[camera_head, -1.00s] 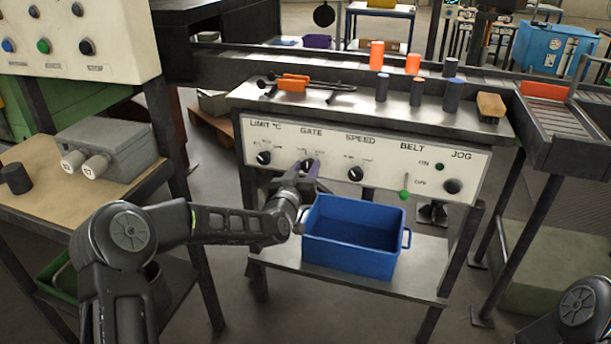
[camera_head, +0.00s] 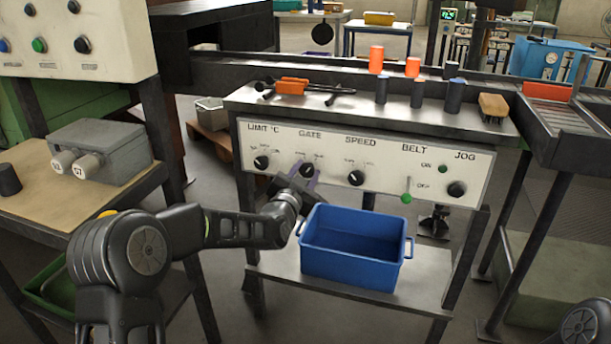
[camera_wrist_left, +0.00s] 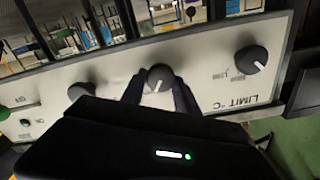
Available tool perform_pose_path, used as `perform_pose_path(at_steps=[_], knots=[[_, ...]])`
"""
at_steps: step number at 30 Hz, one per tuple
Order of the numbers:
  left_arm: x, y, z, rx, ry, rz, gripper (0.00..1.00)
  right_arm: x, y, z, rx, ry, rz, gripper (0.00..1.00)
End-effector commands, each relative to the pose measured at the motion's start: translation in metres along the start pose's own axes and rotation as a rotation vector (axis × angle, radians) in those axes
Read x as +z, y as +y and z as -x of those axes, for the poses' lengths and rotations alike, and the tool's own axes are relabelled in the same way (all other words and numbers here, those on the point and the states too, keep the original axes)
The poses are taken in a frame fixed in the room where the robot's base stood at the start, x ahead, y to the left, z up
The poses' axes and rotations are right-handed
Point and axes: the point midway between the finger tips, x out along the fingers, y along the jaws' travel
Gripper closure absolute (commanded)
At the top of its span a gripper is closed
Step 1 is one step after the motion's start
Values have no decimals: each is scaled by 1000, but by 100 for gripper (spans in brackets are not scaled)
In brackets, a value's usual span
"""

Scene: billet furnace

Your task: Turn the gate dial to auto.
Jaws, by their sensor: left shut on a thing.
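The gate dial (camera_head: 307,170) is a black knob with a pale pointer line, under the word GATE on the white control panel (camera_head: 425,165). My left gripper (camera_head: 305,178) is at this dial, with its fingers on either side of the knob. In the left wrist view the dial (camera_wrist_left: 159,77) sits between the two dark fingertips of the gripper (camera_wrist_left: 158,88), which is shut on it. The small marks around the dial are too blurred and covered to read. My right gripper is not in view.
The limit dial (camera_head: 261,162) and speed dial (camera_head: 355,177) flank the gate dial closely. A green-tipped belt lever (camera_head: 406,197) and jog button (camera_head: 456,189) are to the right. A blue bin (camera_head: 352,265) stands just below, on the lower shelf (camera_head: 425,280).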

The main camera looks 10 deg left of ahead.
Motion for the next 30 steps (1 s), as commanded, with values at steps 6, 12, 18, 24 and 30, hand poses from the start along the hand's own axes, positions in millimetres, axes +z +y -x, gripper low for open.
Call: perform_pose_path(at_steps=[6, 12, 18, 24, 30], knots=[[0, -1, 0, -1, 0, -8, 100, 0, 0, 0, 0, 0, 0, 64], [0, -1, 0, -1, 0, -7, 59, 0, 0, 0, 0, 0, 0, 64], [0, 0, 0, -1, 0, -6, 43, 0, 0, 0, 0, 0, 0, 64], [0, 0, 0, 0, 0, -5, 41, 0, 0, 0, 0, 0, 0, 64], [0, 0, 6, 0, 0, -5, 41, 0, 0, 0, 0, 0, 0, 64]])
